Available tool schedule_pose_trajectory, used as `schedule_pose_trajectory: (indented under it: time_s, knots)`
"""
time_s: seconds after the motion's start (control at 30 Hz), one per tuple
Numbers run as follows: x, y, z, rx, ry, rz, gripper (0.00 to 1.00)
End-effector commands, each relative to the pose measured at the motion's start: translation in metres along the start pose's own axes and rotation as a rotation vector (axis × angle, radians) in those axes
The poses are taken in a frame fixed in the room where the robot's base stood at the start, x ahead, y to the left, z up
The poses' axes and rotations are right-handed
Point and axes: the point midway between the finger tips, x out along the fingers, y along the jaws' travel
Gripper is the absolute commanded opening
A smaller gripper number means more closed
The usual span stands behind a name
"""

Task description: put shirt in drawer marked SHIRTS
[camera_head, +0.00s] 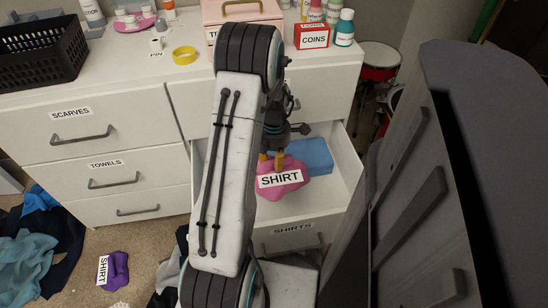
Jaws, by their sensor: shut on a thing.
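My gripper (272,162) has yellow fingertips and is shut on a pink folded shirt (272,194) that bears a "SHIRT" label. The shirt is over the inside of an open white drawer, marked "SHIRTS" (306,238) on its front. A blue folded cloth (313,154) lies in the drawer just behind and to the right of the pink shirt. I cannot tell whether the pink shirt touches the drawer floor. A purple folded shirt (117,270), also labelled "SHIRT", lies on the carpet at lower left. My arm hides the drawer's left part.
Closed drawers marked "SCARVES" (70,113) and "TOWELS" (105,164) are at left. The dresser top holds a black basket (35,58), yellow tape (184,55), a pink box (243,15) and a red "COINS" box (312,36). Loose clothes (30,245) cover the left floor. A grey cabinet (440,180) stands close at right.

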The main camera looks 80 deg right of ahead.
Motion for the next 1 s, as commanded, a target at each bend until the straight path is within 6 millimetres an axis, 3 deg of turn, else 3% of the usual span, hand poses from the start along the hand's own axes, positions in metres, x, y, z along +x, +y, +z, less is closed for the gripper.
schedule_pose_trajectory:
  time_s: [0.03,1.0]
  knots:
    - [0.013,0.000,0.000,0.000,0.001,-0.001,0.00]
    - [0.139,0.001,0.001,0.000,0.000,0.000,0.00]
